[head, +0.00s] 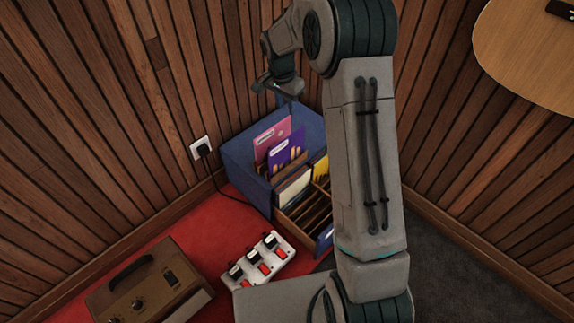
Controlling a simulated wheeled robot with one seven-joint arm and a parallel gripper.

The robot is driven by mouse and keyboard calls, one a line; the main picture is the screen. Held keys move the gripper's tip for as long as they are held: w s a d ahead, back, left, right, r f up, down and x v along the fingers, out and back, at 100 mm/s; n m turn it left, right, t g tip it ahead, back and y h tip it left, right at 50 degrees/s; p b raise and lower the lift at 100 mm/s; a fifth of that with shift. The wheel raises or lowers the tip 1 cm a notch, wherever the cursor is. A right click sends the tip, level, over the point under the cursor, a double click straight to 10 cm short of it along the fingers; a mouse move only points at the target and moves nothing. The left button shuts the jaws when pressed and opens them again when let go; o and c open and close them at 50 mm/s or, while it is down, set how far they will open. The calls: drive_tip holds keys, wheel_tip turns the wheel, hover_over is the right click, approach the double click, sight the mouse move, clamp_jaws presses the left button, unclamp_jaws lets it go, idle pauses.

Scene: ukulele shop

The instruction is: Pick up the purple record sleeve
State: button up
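The purple record sleeve (288,145) stands upright in a blue box (245,160) on the floor, in the head view. Its lower part is hidden by wooden dividers and other sleeves. A pink sleeve (271,137) stands right behind it, to the left. My gripper (286,99) is small in the picture, above the back of the box. It appears apart from the purple sleeve, and I see nothing in it. Its fingers are too small and dark to tell whether they are open. My arm hides the right side of the box.
A yellow sleeve (321,166) and pale sleeves (294,187) share the box with wooden dividers (312,212). Wood-panelled walls meet behind it. A white pedal strip (258,262) and a brown amplifier (148,288) lie in front on red carpet (180,222). A wall plug (203,148) has a hanging cable.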

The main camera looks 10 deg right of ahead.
drive_tip(key=w+f+m+b, duration=0.1)
drive_tip(key=w+f+b, duration=0.2)
drive_tip(key=f, duration=0.6)
drive_tip(key=b, duration=0.2)
hover_over(287, 144)
wheel_tip(287, 144, down, 8)
drive_tip(key=r, duration=0.1)
drive_tip(key=shift+w+d+f+b, duration=0.15)
drive_tip(key=shift+f+b, duration=0.65)
drive_tip(key=shift+f, duration=0.85)
drive_tip(key=shift+w+f+b, duration=0.1)
drive_tip(key=shift+f+b, duration=0.65)
drive_tip(key=shift+f, duration=0.85)
drive_tip(key=shift+r, duration=0.1)
clamp_jaws()
